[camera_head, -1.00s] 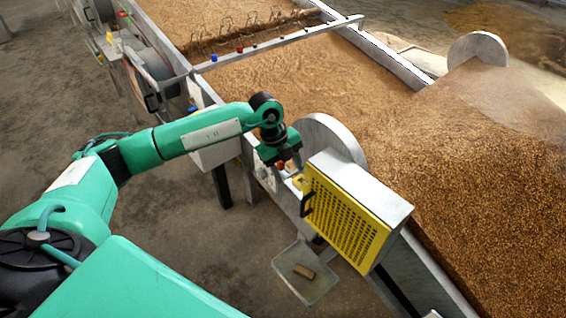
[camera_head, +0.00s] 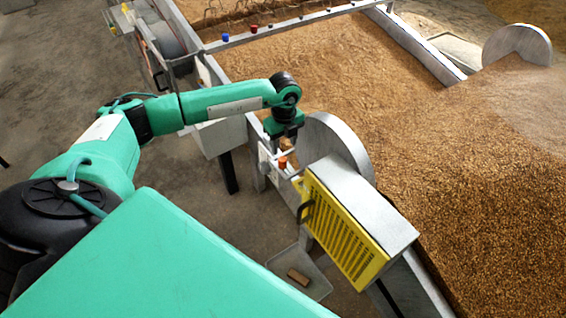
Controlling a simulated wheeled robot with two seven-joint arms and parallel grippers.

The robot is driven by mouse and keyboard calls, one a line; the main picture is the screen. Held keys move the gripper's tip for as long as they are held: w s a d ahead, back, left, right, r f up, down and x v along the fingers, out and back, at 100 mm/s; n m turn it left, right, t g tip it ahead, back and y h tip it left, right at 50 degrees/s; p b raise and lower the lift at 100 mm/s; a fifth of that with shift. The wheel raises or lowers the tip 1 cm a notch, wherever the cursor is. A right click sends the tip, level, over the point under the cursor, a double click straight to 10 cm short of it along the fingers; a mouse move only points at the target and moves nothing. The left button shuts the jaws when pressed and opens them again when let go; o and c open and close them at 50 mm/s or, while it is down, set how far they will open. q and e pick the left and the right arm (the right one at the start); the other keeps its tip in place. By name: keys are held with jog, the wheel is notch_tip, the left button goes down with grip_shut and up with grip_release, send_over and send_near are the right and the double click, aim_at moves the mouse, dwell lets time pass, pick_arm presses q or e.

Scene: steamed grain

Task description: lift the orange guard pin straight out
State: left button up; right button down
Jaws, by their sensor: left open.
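The orange guard pin (camera_head: 282,162) shows as a small orange piece by the upper left corner of the yellow slatted guard (camera_head: 345,235). Its lower part is too small to make out, so I cannot tell how deep it sits. My left gripper (camera_head: 283,147) is open, pointing down, just above the pin in the picture. The fingers are small and dark, and I cannot tell whether there is a gap between them and the pin. My right gripper is not in view.
A grey round plate (camera_head: 338,140) stands right beside my left gripper. A metal box (camera_head: 370,205) backs the guard. A tray (camera_head: 316,282) with a brown block (camera_head: 298,277) lies below. Grain (camera_head: 470,170) fills the trough on the right.

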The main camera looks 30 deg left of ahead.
aim_at(282, 159)
pick_arm(q)
jog(key=shift+w+f, duration=0.15)
jog(key=shift+f, duration=0.95)
notch_tip(282, 159, down, 2)
jog(key=shift+a+f+p, duration=0.1)
jog(key=shift+a+p, duration=0.05)
jog(key=shift+p, duration=0.4)
notch_tip(282, 159, down, 3)
jog(key=shift+a+f, duration=0.1)
jog(key=shift+c, duration=0.2)
jog(key=c, duration=1)
jog(key=shift+c, duration=0.2)
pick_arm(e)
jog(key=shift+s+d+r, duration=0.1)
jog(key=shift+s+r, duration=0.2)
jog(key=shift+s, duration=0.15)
